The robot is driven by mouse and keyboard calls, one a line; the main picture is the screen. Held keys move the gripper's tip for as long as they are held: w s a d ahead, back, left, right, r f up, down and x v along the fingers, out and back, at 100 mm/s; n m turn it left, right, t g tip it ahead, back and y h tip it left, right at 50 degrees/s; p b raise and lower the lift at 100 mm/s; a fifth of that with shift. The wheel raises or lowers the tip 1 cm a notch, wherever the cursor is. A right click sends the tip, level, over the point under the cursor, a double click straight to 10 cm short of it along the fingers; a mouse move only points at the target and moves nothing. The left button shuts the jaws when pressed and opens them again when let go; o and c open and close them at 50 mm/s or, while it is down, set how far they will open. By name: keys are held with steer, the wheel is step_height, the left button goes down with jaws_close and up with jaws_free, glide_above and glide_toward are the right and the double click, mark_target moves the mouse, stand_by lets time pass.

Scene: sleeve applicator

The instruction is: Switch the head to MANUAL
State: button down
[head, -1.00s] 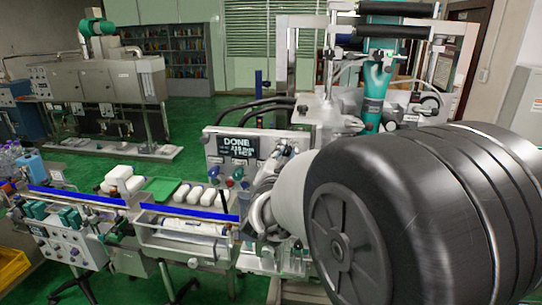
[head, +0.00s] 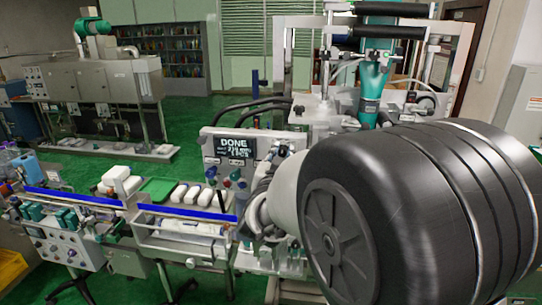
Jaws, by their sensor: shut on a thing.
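The sleeve applicator's control panel (head: 212,150) stands upright at the picture's centre. Its dark display (head: 236,147) reads DONE, with smaller text below that is hard to read. Several coloured buttons and knobs (head: 227,183) show under the display. My gripper (head: 257,206) is at the panel's right side, in front of its lower right part. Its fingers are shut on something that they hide. I cannot make out a MANUAL label or which way a mode switch points. My large dark arm link covers the lower right of the view.
A conveyor (head: 75,197) with blue rails runs left of the panel, bearing white bottles and a green tray (head: 158,189). The applicator's frame (head: 330,100) with a teal column (head: 369,88) rises behind. Green floor (head: 200,115) is open at the back.

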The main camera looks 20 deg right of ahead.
steer(key=shift+r, duration=0.1)
steer(key=c, duration=1.4)
jaws_free()
steer(key=shift+s, duration=0.1)
steer(key=v, duration=1.2)
steer(key=shift+a, duration=0.1)
